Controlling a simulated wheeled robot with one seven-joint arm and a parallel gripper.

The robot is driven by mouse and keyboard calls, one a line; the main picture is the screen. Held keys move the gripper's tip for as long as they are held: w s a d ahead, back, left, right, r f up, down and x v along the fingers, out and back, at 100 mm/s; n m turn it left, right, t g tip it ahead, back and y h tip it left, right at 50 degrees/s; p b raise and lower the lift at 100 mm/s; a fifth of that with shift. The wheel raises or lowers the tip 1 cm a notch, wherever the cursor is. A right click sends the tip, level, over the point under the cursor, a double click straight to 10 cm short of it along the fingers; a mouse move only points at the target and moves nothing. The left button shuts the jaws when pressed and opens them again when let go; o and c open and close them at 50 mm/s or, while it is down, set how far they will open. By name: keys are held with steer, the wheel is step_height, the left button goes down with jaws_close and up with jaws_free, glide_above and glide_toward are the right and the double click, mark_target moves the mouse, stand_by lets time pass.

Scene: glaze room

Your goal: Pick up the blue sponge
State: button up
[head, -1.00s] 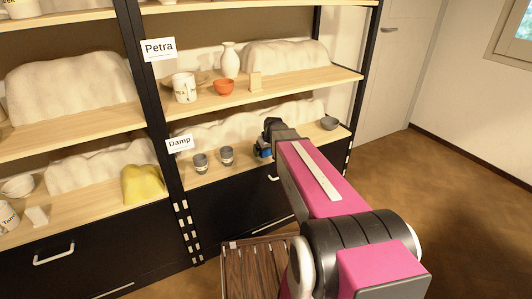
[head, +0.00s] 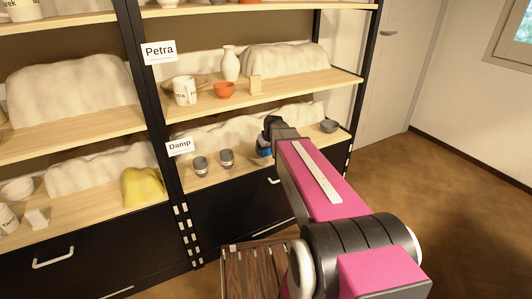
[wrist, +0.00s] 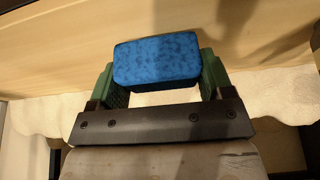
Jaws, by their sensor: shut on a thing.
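The blue sponge (wrist: 156,62) is a mottled block held between the two green fingers of my gripper (wrist: 163,72) in the wrist view. In the head view the sponge (head: 263,148) shows as a small blue patch at the Damp shelf (head: 205,180), mostly hidden by my gripper (head: 268,137). My gripper is shut on it. I cannot tell from these views whether the sponge touches the shelf board.
Two grey cups (head: 226,158) stand left of my gripper on the same shelf. A grey bowl (head: 329,126) stands to its right, with a pale sheeted mound behind. The Petra shelf (head: 280,90) lies above. A slatted wooden piece (head: 255,270) stands below.

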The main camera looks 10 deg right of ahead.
steer(key=shift+s+a+r, duration=0.5)
steer(key=shift+s+r, duration=0.2)
steer(key=shift+s, duration=0.1)
steer(key=s+a, duration=1)
steer(key=s, duration=0.2)
steer(key=shift+s+a, duration=0.2)
steer(key=shift+o, duration=0.4)
